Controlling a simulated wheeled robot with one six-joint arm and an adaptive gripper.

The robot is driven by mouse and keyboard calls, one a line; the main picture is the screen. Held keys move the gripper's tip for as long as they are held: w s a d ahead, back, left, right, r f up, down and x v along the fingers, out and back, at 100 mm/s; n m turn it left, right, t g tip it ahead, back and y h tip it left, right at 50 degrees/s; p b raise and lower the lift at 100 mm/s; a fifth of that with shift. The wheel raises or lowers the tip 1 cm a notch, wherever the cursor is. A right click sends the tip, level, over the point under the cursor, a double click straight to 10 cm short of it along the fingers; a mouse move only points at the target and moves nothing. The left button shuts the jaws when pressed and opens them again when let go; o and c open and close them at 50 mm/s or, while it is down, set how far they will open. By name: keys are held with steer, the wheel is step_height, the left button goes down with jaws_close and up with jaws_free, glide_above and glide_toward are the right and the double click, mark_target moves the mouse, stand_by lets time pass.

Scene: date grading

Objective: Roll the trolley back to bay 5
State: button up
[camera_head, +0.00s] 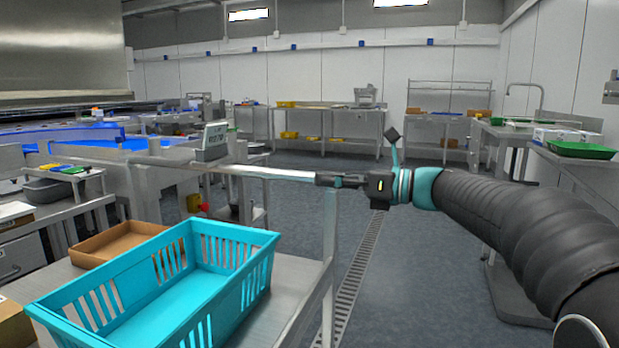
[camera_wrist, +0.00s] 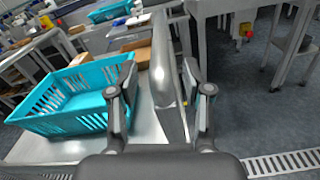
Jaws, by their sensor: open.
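The trolley (camera_head: 297,282) stands at the front left in the head view, with a metal top and a long push bar (camera_head: 262,173) at upright posts. In the wrist view the bar (camera_wrist: 164,75) runs between the two fingers of my gripper (camera_wrist: 160,72). The fingers are open, one on each side of the bar, with a gap beside it. In the head view my gripper (camera_head: 326,180) is at the right end of the bar. A turquoise slatted crate (camera_head: 95,291) and a brown cardboard tray (camera_head: 98,244) are on the trolley. I see no bay number.
A floor drain (camera_head: 358,272) runs just right of the trolley. Open grey floor (camera_head: 425,280) lies to its right. Steel benches (camera_head: 325,106) line the back wall. A counter with a green tray (camera_head: 582,150) is at the right. A machine with blue belts (camera_head: 60,138) is at the left.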

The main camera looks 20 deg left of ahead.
mark_target(309, 177)
steer(key=shift+w+a, duration=0.2)
steer(key=shift+a, duration=2.1)
jaws_close()
